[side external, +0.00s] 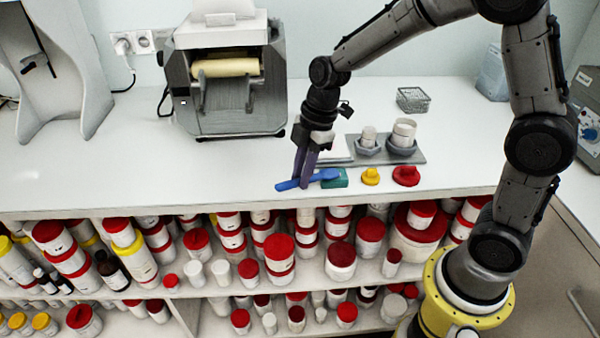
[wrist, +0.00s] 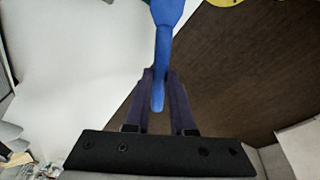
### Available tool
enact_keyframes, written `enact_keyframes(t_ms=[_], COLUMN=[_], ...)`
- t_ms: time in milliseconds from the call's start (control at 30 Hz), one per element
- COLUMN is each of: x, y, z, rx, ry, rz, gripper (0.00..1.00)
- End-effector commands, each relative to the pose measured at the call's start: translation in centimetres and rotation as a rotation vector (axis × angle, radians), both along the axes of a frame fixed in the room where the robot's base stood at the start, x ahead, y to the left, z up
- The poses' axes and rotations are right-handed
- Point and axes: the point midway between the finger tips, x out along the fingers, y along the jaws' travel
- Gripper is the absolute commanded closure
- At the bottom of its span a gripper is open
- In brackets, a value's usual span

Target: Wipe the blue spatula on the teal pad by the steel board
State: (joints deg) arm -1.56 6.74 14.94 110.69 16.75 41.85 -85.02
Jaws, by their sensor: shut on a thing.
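My gripper (side external: 304,182) is shut on the blue spatula (side external: 287,185) and points down near the front edge of the counter. In the wrist view, the spatula (wrist: 165,45) passes between the two fingers of my gripper (wrist: 161,75), with a wider part farther out at the top. In the side view, its right end overlaps the teal pad (side external: 341,182); I cannot tell whether they touch. The pad lies left of the yellow lid, in front of the steel board (side external: 418,158). The pad is not visible in the wrist view.
A yellow lid (side external: 370,177) and a red lid (side external: 406,176) lie right of the pad. White jars in grey holders (side external: 402,146) stand on the board. A wire basket (side external: 412,100) and a mill (side external: 230,80) stand behind. The counter's left front is clear.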

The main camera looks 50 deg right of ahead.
Motion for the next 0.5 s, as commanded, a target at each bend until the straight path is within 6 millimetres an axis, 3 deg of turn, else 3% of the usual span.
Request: enact_keyframes(t_ms=[500], x=[0.0], y=[0.0], z=[2.3], rx=[0.0], ry=[-0.001], rz=[0.001], gripper=[1.0])
